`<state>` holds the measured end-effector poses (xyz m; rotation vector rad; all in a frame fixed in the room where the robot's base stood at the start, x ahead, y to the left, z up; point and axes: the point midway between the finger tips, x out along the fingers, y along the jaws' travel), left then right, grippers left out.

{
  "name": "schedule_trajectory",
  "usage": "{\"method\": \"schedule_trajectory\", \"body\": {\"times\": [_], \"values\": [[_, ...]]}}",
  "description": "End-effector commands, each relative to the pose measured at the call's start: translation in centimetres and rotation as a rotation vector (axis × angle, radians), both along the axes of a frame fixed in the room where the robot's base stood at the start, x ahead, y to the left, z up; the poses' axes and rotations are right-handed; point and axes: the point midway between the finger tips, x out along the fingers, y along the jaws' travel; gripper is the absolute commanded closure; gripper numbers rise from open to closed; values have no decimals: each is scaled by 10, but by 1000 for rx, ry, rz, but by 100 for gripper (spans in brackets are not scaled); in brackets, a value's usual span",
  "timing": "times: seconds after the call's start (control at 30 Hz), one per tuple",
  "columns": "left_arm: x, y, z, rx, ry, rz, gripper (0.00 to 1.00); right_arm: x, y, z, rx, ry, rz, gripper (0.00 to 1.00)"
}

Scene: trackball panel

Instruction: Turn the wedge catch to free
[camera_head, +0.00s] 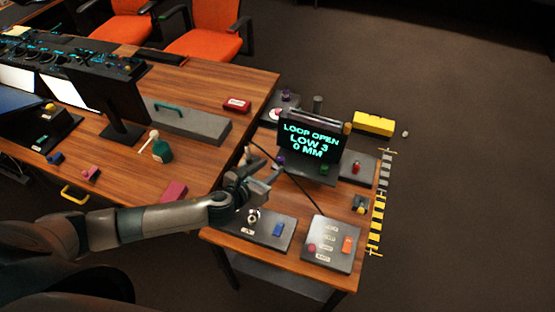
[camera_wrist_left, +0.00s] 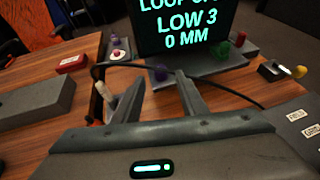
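No part is clearly recognisable as the wedge catch. A small dark and yellow fitting (camera_head: 360,204) sits at the right edge of the small wooden table; a metal piece with a yellow knob (camera_wrist_left: 299,72) shows at the right in the left wrist view. My left gripper (camera_head: 268,176) is above the left side of the small table, in front of the display. In the left wrist view its two fingers (camera_wrist_left: 158,98) are apart with nothing between them. A purple knob (camera_wrist_left: 160,73) lies beyond the fingertips. My right gripper is not in view.
A dark panel with a blue block (camera_head: 278,230) and a labelled panel with an orange switch (camera_head: 347,244) are at the front. A black cable (camera_wrist_left: 220,88) crosses the table. A desk (camera_head: 215,82) adjoins at left.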

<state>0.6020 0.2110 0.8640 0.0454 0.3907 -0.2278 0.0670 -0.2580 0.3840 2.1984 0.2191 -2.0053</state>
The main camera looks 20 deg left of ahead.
Motion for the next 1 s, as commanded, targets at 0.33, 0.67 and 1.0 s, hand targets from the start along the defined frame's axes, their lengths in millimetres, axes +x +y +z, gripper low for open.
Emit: {"method": "schedule_trajectory", "body": {"times": [0.33,0.67,1.0], "values": [[42,-10,-17,-1,0,1,61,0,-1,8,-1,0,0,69],[52,-12,-22,0,0,0,61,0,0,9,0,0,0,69],[52,-12,-22,0,0,0,97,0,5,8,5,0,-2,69]]}}
